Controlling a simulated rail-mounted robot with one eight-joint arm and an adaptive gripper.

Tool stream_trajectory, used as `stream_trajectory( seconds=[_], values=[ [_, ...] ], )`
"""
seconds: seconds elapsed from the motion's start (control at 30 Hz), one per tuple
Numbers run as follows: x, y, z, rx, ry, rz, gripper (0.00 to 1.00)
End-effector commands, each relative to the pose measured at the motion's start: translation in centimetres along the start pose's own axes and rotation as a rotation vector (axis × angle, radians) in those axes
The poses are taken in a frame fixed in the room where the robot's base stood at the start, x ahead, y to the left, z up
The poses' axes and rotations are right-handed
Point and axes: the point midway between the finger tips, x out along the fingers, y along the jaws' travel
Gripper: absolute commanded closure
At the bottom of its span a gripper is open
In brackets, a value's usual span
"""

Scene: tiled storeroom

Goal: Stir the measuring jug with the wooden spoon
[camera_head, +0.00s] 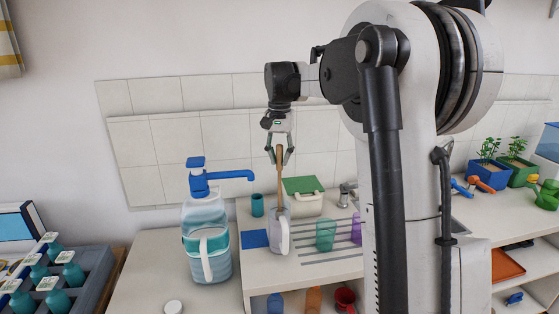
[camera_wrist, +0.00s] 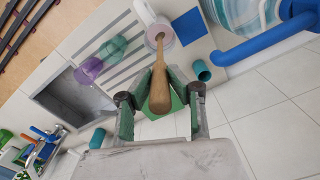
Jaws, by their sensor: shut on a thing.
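The wooden spoon (camera_head: 279,178) is held upright in my gripper (camera_head: 280,158), which is shut on its upper part. The spoon's lower end goes down into the mouth of the measuring jug (camera_head: 278,229), a pale grey jug with a white handle, standing on the counter. In the wrist view the spoon (camera_wrist: 160,80) runs between the fingers of my gripper (camera_wrist: 161,97) away to the jug (camera_wrist: 148,15). The spoon's lower tip is hidden inside the jug, so its depth and any contents cannot be told.
A large water bottle with a blue pump (camera_head: 206,235) stands left of the jug, its spout reaching toward it. A teal cup (camera_head: 257,205) and a green-lidded box (camera_head: 304,199) stand behind. Green (camera_head: 325,235) and purple (camera_head: 357,229) tumblers stand right on the ribbed drainer.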

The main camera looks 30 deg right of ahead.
Motion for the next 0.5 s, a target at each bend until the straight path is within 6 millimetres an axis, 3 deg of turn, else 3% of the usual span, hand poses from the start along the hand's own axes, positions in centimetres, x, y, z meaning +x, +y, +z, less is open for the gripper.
stream_trajectory(
  seconds=[0.5],
  values=[
    [-3.8,0.0,0.0,0.000,0.000,0.000,1.00]
  ],
)
